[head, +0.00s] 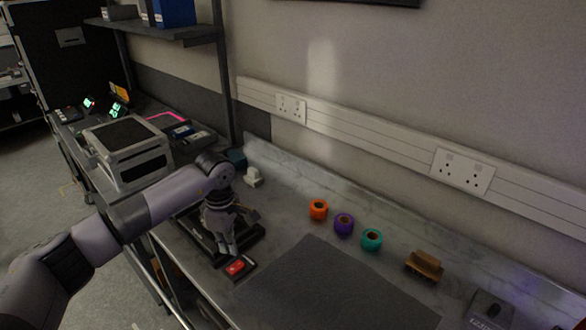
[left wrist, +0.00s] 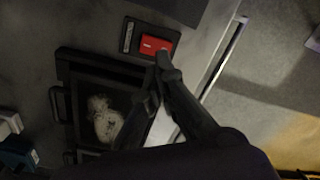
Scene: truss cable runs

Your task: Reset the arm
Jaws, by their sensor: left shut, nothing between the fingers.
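My left gripper (head: 228,250) reaches in from the left over the bench, fingers pointing down, shut and empty. In the left wrist view its fingertips (left wrist: 160,66) meet just beside a red switch on a black base. That red switch (head: 236,267) lies near the bench's front edge, just below the fingertips in the head view; it also shows in the left wrist view (left wrist: 154,45). I cannot tell whether the fingers touch it. A black tray (head: 251,236) lies under the gripper, partly hidden by it. My right gripper is not in view.
Orange (head: 318,209), purple (head: 343,223) and teal (head: 372,239) rolls stand in a row on the bench. A brown block (head: 425,264) sits to their right. A dark mat (head: 325,290) lies in front. A silver-and-black case (head: 130,152) stands at the left. A post (head: 224,75) holds a shelf.

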